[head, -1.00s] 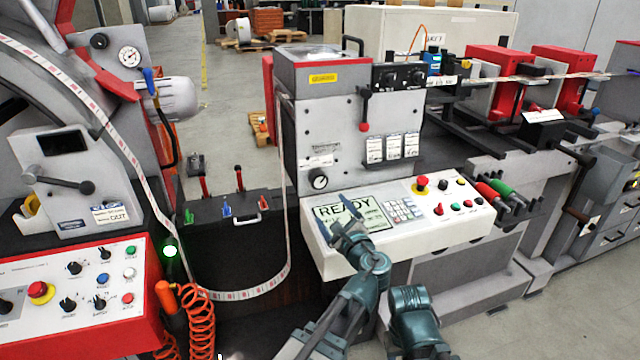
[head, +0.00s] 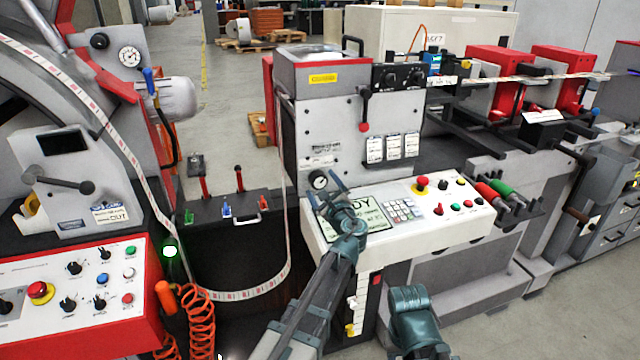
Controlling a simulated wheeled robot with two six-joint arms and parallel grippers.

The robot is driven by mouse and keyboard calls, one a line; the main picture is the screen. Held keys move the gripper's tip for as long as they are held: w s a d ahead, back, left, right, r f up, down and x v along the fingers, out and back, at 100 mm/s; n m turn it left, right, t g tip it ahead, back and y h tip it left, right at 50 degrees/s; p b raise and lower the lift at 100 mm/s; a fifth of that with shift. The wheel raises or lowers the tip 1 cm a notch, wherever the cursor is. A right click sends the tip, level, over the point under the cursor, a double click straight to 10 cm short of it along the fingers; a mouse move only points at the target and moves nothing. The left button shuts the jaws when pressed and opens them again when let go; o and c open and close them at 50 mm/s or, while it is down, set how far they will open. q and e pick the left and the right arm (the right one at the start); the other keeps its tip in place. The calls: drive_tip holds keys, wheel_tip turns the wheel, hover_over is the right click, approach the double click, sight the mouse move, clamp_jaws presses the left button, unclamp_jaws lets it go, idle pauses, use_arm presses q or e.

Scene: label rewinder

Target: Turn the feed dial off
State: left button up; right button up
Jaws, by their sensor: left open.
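A round dial (head: 319,180) with a black knob and pale ring sits low on the front of the grey machine housing (head: 345,130), just above the white console. Its label is too small to read, so I cannot confirm that it is the feed dial. My left gripper (head: 325,190) is open and empty, its fingertips just in front of and below this dial. I cannot tell whether they touch it. The gripper's body covers part of the console's display (head: 368,214). My right gripper is out of view.
A lever with a red knob (head: 364,127) hangs above. A label web (head: 285,180) runs down just left of the dial.

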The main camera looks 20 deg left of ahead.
use_arm(q)
drive_tip(key=shift+x, duration=1.05)
drive_tip(key=c, duration=1.4)
